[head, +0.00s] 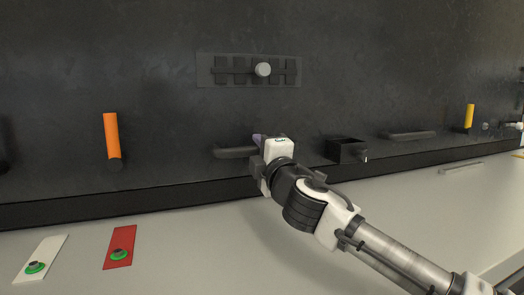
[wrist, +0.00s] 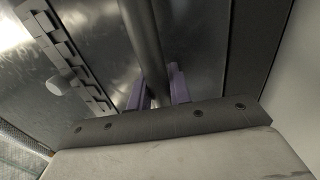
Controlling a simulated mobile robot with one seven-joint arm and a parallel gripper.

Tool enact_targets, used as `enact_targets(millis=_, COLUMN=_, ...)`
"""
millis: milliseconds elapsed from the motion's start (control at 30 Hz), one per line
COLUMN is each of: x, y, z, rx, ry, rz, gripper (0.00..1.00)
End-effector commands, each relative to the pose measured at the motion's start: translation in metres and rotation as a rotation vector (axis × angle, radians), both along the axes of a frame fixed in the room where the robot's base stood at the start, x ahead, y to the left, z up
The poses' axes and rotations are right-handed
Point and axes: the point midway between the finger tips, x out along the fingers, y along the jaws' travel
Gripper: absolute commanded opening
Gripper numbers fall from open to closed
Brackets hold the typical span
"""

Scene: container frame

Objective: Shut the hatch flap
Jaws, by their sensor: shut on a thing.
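My gripper (head: 262,143) is at the dark wall, at the right end of a dark horizontal bar handle (head: 232,152). In the wrist view its two purple fingers (wrist: 159,88) stand on either side of the round dark bar (wrist: 143,35) and are shut on it. The hatch flap does not stand out from the dark panel, and I cannot tell its edges or how far open it is. My gripper hides part of the bar.
A slotted plate (head: 222,72) with a grey knob (head: 263,69) is above. An orange handle (head: 111,134) is left. An open black box (head: 346,151), another bar (head: 408,135) and a yellow handle (head: 469,116) are right. The pale counter (head: 190,245) holds red and white plates.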

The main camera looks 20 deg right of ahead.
Motion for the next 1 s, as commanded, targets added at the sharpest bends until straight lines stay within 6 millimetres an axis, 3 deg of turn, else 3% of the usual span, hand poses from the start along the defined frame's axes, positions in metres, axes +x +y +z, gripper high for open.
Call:
enact_targets(millis=33, x=0.001, y=0.000, z=0.002, rx=0.000, ry=-0.001, rz=-0.001, gripper=0.00)
enact_targets(millis=67, x=0.001, y=0.000, z=0.001, rx=0.000, ry=-0.001, rz=-0.001, gripper=0.22)
enact_targets(millis=200, x=0.001, y=0.000, z=0.001, rx=0.000, ry=0.000, rz=0.000, gripper=0.39)
enact_targets(millis=500, x=-0.001, y=0.000, z=-0.001, rx=0.001, ry=0.001, rz=0.001, gripper=0.39)
enact_targets(millis=633, x=-0.010, y=-0.001, z=-0.004, rx=0.001, ry=0.001, rz=0.000, gripper=0.39)
enact_targets(millis=1000, x=-0.086, y=-0.003, z=-0.021, rx=-0.002, ry=0.001, rz=-0.002, gripper=0.39)
